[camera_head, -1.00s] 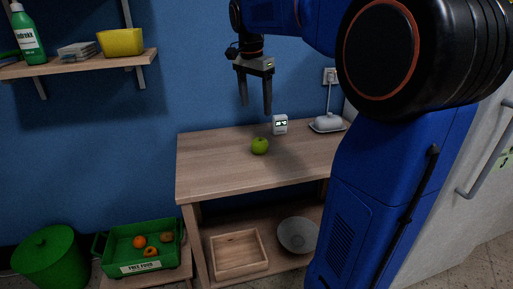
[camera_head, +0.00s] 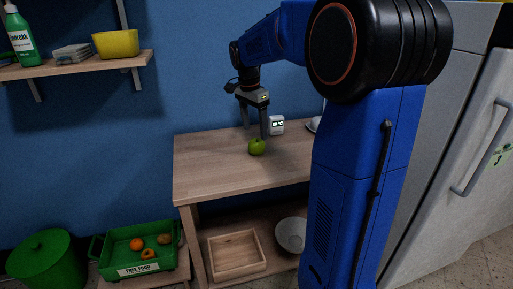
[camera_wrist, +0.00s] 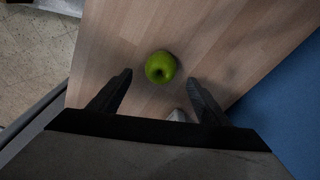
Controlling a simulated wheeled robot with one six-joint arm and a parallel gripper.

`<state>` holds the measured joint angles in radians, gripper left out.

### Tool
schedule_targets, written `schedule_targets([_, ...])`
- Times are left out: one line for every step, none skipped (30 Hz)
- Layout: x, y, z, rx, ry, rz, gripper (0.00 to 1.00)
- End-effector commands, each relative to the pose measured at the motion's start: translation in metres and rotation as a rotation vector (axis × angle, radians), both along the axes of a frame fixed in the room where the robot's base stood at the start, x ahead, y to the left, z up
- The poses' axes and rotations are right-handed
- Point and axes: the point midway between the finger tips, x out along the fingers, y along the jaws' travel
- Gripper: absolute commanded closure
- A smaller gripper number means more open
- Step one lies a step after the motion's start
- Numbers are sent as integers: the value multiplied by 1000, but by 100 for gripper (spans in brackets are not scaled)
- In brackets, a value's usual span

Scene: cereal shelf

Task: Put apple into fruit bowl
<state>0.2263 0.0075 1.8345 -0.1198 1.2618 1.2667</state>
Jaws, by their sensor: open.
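A green apple (camera_head: 257,147) sits on the wooden table (camera_head: 205,165). It also shows in the wrist view (camera_wrist: 160,67), just beyond and between my fingertips. My gripper (camera_head: 255,132) is open and points down, its fingertips close above and behind the apple in the head view. Nothing is between the fingers. In the wrist view the gripper (camera_wrist: 160,82) has its two fingers spread wider than the apple. A pale bowl (camera_head: 291,235) stands on the table's lower shelf, partly hidden by my arm; I cannot tell whether it is the fruit bowl.
A small white device (camera_head: 277,125) stands behind the apple. A wooden tray (camera_head: 236,254) lies on the lower shelf. A green crate (camera_head: 115,253) with several fruits stands at lower left. A yellow bowl (camera_head: 116,44) is on the wall shelf. The table's left part is clear.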

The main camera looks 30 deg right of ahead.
Motion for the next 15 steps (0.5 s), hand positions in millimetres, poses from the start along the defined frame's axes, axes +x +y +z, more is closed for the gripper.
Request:
schedule_targets([0,-1,-5,0,1,0,30])
schedule_targets([0,-1,-7,0,0,0,30])
schedule_targets([0,-1,-9,0,0,0,30])
schedule_targets([0,-1,-10,0,0,0,30])
schedule_targets([0,-1,-11,0,0,0,30])
schedule_targets([0,-1,-13,0,0,0,30])
schedule_targets([0,-2,-15,0,0,0,30])
schedule_targets([0,-2,-18,0,1,0,30])
schedule_targets([1,-3,-23,0,1,0,30])
schedule_targets([1,-3,-27,1,2,1,30])
schedule_targets([1,-4,-31,1,3,1,30])
schedule_targets([2,-4,-37,1,2,1,30])
schedule_targets([2,-5,-41,1,2,1,30])
schedule_targets([2,-5,-45,1,3,1,30])
schedule_targets([2,-6,-50,1,2,1,30])
